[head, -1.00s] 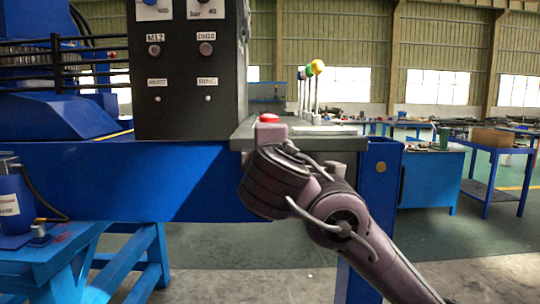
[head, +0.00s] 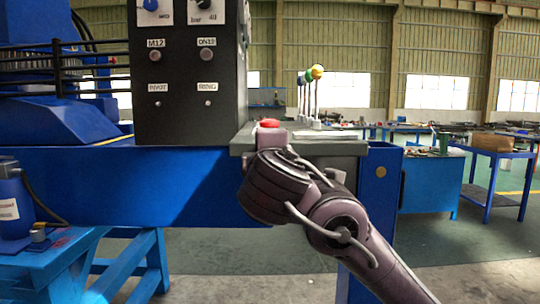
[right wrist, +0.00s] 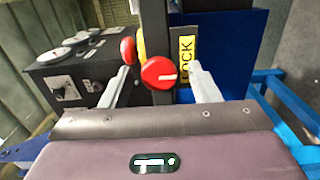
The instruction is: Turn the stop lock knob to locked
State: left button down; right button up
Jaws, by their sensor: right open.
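In the right wrist view a round red knob (right wrist: 158,73) with a short white line, lying about level, faces me. A yellow LOCK label (right wrist: 187,58) with its text running upward stands just right of the knob. My right gripper (right wrist: 160,72) is open, with one pale finger on each side of the knob in the picture. I cannot tell whether either finger touches it. In the head view my right wrist hides the fingers and the knob's face; a red cap (head: 268,123) shows just above it. My left gripper is in neither view.
A second red button (right wrist: 128,50) with yellow behind it sits left of the knob. A black panel (head: 190,95) with dials and labels stands left of my arm. Levers with coloured balls (head: 317,72) rise behind. A blue beam (head: 130,185) runs below.

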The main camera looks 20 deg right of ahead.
jog(key=v, duration=0.8)
jog(key=shift+w, duration=0.1)
